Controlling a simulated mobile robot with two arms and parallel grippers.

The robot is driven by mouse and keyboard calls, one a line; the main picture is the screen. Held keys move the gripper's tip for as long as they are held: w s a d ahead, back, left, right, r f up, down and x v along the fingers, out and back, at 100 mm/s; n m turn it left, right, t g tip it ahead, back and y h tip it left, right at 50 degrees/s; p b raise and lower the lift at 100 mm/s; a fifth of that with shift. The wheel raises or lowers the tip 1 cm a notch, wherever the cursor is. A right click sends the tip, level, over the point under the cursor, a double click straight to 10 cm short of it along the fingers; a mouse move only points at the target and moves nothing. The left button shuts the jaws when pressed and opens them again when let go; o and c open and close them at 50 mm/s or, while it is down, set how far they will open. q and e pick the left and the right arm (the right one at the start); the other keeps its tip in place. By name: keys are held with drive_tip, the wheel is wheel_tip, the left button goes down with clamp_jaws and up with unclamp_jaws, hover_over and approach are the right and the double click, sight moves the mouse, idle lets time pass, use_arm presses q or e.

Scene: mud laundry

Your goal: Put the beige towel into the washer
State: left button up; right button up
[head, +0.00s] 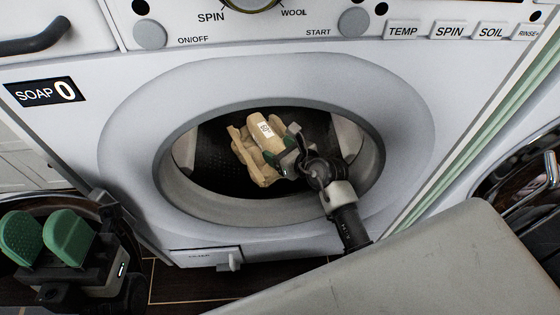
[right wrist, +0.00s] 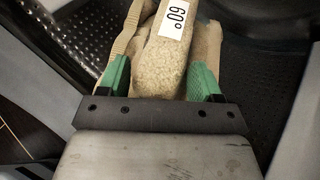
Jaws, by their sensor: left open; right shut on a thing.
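The beige towel (head: 259,152), folded and with a white label, is inside the open round mouth of the white washer (head: 120,130). My right gripper (head: 286,157) reaches in through the opening and is shut on the towel. In the right wrist view the towel (right wrist: 166,70) lies between the green fingers of the right gripper (right wrist: 164,80), with the perforated dark drum around it. I cannot tell whether the towel touches the drum floor. My left gripper (head: 45,236) is open and empty at the lower left, outside the washer.
The washer's grey rim (head: 270,212) surrounds the right arm closely. A small filter flap (head: 205,257) is below the opening. A dial and buttons are above it. A grey surface fills the lower right. A dark round object is partly visible at the right edge.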

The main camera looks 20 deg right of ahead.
wheel_tip(320, 180, down, 4)
drive_tip(key=shift+f+b, duration=0.25)
drive_tip(key=shift+b, duration=1)
drive_tip(key=shift+r, duration=0.1)
drive_tip(key=shift+f, duration=0.35)
drive_tip(key=o, duration=1.5)
drive_tip(key=shift+c, duration=0.2)
